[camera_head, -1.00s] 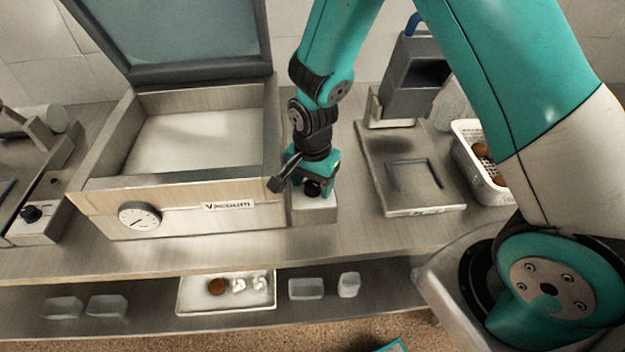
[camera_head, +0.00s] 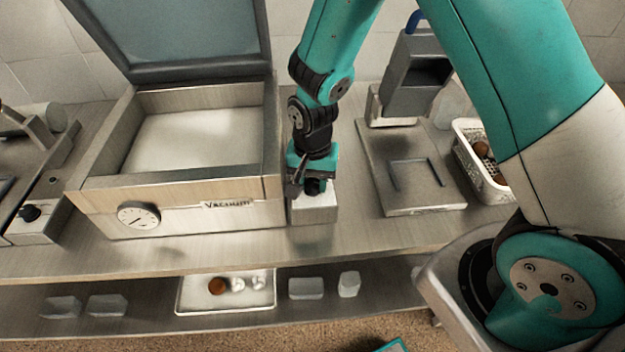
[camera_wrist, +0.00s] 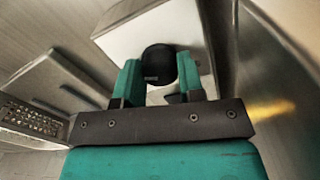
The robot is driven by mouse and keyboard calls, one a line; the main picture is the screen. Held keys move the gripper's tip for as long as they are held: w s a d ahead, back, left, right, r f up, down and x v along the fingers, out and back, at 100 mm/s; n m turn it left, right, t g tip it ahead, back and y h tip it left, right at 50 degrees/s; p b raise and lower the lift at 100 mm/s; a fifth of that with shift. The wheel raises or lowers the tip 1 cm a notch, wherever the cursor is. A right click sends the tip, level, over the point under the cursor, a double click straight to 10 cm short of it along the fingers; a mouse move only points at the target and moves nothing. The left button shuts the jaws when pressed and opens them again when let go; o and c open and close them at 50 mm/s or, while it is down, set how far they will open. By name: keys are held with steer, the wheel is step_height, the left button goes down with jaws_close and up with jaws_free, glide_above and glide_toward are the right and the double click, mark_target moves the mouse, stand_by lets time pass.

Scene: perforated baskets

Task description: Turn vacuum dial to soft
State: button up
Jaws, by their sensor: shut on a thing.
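A black round dial (camera_wrist: 158,62) sits on a small pale box (camera_head: 313,210) at the right side of the vacuum machine (camera_head: 240,217). My gripper (camera_head: 317,186) points down onto this box, and its fingers are shut on the dial. In the wrist view the two teal fingers of my gripper (camera_wrist: 159,72) stand on either side of the dial. In the head view my gripper mostly hides the dial. Its markings and setting are not readable.
The vacuum machine's lid (camera_head: 175,40) stands open, and a round gauge (camera_head: 138,215) is on its front. A grey device (camera_head: 418,75) and a white perforated basket (camera_head: 470,160) with brown items stand to the right. A white tray (camera_head: 200,303) lies on the lower shelf.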

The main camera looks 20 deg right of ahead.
mark_target(312, 182)
steer(key=n, duration=0.7)
steer(key=shift+b, duration=0.3)
steer(key=n, duration=0.6)
steer(key=shift+n, duration=0.4)
steer(key=o, duration=0.9)
step_height(312, 182, up, 18)
steer(key=shift+f+b, duration=0.25)
steer(key=shift+b, duration=0.8)
